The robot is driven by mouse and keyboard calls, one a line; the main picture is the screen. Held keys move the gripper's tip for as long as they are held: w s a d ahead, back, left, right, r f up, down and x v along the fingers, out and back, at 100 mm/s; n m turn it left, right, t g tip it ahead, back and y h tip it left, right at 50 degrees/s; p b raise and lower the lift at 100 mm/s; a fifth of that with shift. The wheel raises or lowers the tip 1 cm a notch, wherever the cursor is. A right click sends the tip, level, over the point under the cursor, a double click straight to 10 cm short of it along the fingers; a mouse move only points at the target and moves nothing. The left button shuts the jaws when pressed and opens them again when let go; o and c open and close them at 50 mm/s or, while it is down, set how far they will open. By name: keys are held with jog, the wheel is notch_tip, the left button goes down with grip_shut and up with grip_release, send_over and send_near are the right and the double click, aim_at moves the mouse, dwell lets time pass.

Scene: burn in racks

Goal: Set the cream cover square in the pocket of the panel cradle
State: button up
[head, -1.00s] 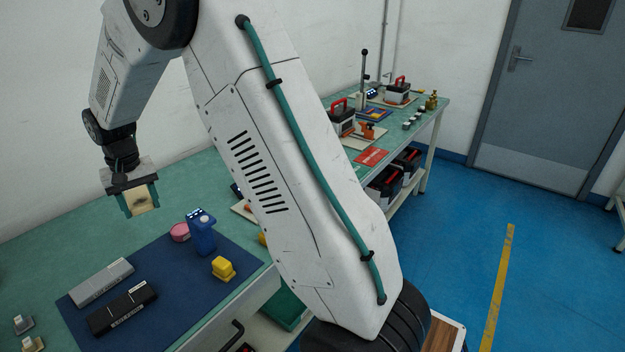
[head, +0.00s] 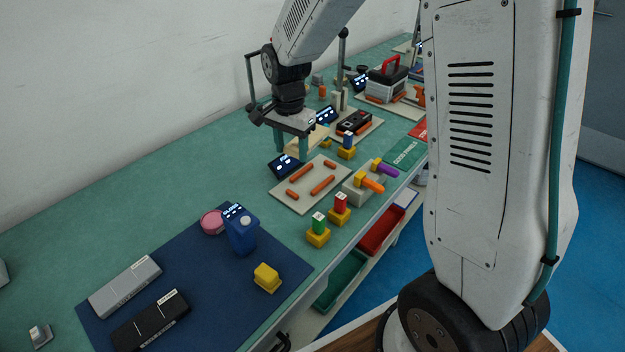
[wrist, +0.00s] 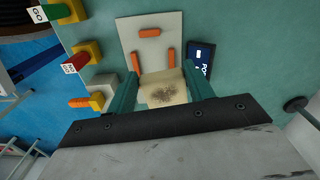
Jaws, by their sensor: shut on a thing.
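My gripper (head: 292,150) is shut on the cream cover (wrist: 162,90), a small pale block with a dark scuffed patch. The cover sits between the two teal fingers and is mostly hidden behind them in the head view (head: 307,141). The panel cradle appears to be the beige plate (head: 308,203) with orange bars around a bare middle; it also shows in the wrist view (wrist: 152,44). My gripper and the cover are above the bench, near the cradle's back edge in the head view. The cover looks apart from the plate.
A small dark display (head: 284,166) stands beside the cradle. A blue mat (head: 215,290) holds several items.

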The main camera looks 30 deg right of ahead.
aim_at(295, 184)
jog(key=shift+s+a+f+m, duration=0.1)
jog(key=shift+s+f+m, duration=0.2)
jog(key=shift+s, duration=0.2)
jog(key=shift+s+f+m, duration=0.2)
jog(key=shift+s+m, duration=0.2)
jog(key=shift+s, duration=0.1)
notch_tip(295, 184, down, 6)
jog(key=shift+r, duration=0.25)
jog(key=shift+a+f, duration=0.1)
jog(key=shift+f, duration=1.9)
jog(key=o, duration=1.1)
jog(key=shift+f, duration=0.1)
jog(key=shift+o, duration=0.2)
